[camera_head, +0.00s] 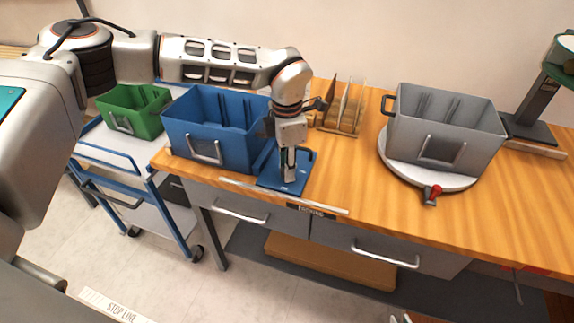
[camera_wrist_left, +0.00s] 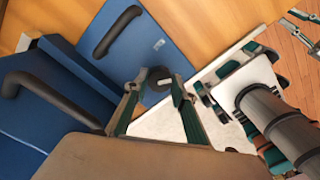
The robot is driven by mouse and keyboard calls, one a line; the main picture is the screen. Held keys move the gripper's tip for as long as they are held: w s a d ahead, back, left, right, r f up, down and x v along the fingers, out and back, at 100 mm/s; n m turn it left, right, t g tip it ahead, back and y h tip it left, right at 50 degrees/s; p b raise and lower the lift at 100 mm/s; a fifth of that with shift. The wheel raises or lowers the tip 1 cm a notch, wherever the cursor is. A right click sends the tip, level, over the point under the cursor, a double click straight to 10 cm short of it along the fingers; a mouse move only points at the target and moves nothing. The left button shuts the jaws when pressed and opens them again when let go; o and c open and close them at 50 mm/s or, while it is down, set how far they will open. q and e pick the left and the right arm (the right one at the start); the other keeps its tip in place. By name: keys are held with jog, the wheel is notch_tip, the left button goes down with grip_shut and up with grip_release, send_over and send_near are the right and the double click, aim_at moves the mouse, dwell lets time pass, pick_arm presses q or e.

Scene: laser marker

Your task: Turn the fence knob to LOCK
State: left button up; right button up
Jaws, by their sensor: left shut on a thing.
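My left gripper (camera_head: 289,180) points down over a blue plate (camera_head: 270,184) at the front edge of the wooden bench. In the left wrist view, a small dark round knob (camera_wrist_left: 159,79) stands on the blue plate (camera_wrist_left: 175,42). The left fingertips (camera_wrist_left: 158,88) are shut on this knob, one on each side. The gripper hides the knob in the head view. I cannot read any LOCK mark or tell the knob's angle. My right gripper seems to show only in part at the right of the left wrist view, and its jaws are unclear.
A blue bin (camera_head: 215,130) stands close left of the left gripper. A wooden rack (camera_head: 340,118) is behind it. A grey bin (camera_head: 445,125) rests on a round white turntable (camera_head: 410,174) with a red knob (camera_head: 432,191). A green bin (camera_head: 135,112) sits on a cart.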

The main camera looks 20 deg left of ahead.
pick_arm(q)
jog(key=n, duration=0.6)
jog(key=shift+n, duration=0.3)
jog(key=n, duration=0.5)
jog(key=shift+b, duration=0.35)
jog(key=o, duration=1.1)
jog(key=shift+r, duration=0.1)
notch_tip(320, 180, up, 12)
jog(key=shift+f, duration=0.1)
